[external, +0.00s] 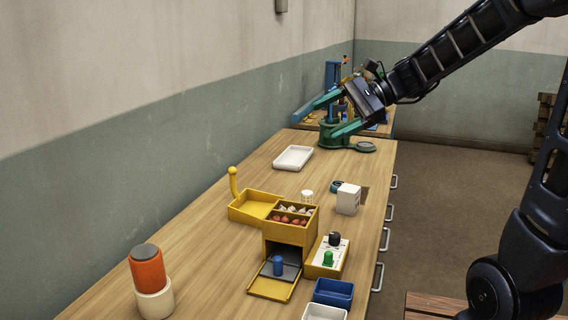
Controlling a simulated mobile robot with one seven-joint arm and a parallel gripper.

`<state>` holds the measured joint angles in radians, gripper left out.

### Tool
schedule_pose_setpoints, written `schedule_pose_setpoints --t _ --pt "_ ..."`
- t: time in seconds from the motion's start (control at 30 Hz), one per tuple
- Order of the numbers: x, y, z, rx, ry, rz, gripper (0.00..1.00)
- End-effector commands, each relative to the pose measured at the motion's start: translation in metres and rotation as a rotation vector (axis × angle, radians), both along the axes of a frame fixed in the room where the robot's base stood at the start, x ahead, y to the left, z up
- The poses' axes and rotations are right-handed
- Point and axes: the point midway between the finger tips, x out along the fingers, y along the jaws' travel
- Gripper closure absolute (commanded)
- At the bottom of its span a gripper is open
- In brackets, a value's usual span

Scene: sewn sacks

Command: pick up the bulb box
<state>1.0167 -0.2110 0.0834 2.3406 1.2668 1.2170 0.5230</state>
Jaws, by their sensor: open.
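A small white box (348,199), which looks like the bulb box, stands upright on the wooden workbench, right of the middle. A brown flap or card shows at its right side; any print is too small to read. My gripper (314,128) is beyond it, above the far part of the bench. Its green fingers are spread apart, with nothing seen between them. It is well clear of the white box.
A yellow unit (290,232) with compartments of small red and white items stands left of the box. A dark round item (336,186) and a small white cylinder (307,196) are close by. A white tray (293,158) lies farther back.

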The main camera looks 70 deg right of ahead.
Motion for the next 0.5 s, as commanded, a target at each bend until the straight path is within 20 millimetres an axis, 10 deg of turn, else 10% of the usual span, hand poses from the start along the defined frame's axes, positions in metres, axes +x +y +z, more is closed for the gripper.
schedule_pose_setpoints --t 0.5 --pt "-0.053 -0.203 0.005 0.496 -0.240 -0.583 0.18"
